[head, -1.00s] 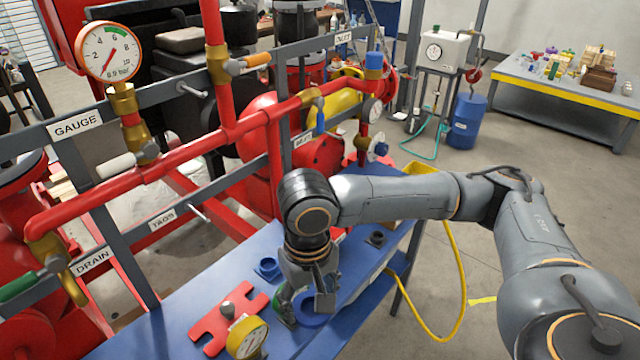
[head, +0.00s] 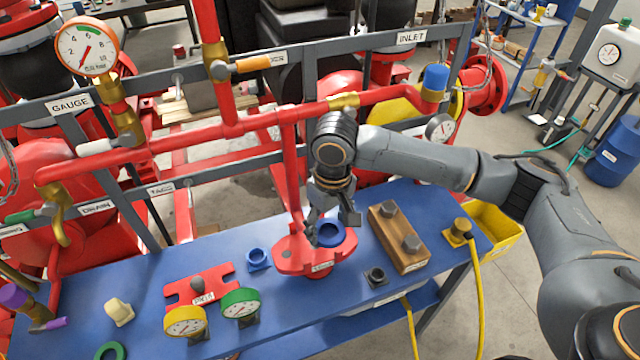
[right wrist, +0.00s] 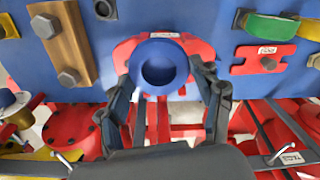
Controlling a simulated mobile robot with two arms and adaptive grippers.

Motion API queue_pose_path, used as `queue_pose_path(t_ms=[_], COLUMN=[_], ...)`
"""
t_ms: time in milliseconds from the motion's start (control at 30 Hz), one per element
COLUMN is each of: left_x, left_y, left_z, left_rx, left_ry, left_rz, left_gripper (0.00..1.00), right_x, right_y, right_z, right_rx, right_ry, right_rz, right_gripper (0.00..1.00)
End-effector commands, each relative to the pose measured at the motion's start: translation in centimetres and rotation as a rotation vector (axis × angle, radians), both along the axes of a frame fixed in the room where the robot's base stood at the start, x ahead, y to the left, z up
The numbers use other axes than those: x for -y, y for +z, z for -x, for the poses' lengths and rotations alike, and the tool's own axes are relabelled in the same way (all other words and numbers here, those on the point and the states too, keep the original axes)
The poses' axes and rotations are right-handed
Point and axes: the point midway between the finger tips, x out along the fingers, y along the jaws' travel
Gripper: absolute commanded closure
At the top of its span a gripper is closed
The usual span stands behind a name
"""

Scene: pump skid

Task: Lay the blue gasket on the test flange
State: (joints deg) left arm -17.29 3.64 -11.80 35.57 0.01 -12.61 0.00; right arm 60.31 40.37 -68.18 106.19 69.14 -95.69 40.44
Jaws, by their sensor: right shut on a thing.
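The blue gasket (head: 339,238) is a thick ring. My right gripper (head: 325,228) is shut on it, and in the right wrist view a finger stands at each side of the ring (right wrist: 162,90). The gasket is over the right part of the red test flange (head: 293,262), which has a small white label on its front. The red flange also shows behind the ring in the right wrist view (right wrist: 124,52). I cannot tell whether the gasket touches the flange or hangs just above it. My left gripper is not in view.
On the blue bench (head: 240,327), a wooden block with bolts (head: 398,238) stands right of the flange. A small blue fitting (head: 257,259), a red notched plate (head: 208,283) and yellow (head: 186,321) and green (head: 240,303) gauges are to its left. Red pipework (head: 290,160) rises close behind.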

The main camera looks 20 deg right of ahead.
Motion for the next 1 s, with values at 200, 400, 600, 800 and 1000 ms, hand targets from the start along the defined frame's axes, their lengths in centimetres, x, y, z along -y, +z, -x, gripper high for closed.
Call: queue_pose_path(t_ms=[200,400,600,800,1000], left_x=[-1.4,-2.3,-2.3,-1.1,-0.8], left_y=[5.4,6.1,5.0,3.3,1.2], left_z=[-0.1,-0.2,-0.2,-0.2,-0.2], left_rx=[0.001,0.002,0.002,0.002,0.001], left_ry=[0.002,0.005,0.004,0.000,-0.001], left_rz=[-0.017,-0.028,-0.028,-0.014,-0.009], left_gripper=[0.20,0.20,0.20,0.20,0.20], right_x=[-1.2,-1.4,-1.4,-1.4,-1.4], right_y=[0.9,0.1,-0.8,-2.2,-3.7], right_z=[-3.7,-4.7,-4.8,-4.7,-4.8], right_rx=[-0.006,-0.007,-0.006,-0.006,-0.005], right_ry=[0.199,0.277,0.282,0.281,0.281], right_rz=[0.014,0.025,0.026,0.026,0.028], right_gripper=[0.65,0.65,0.65,0.65,0.65])
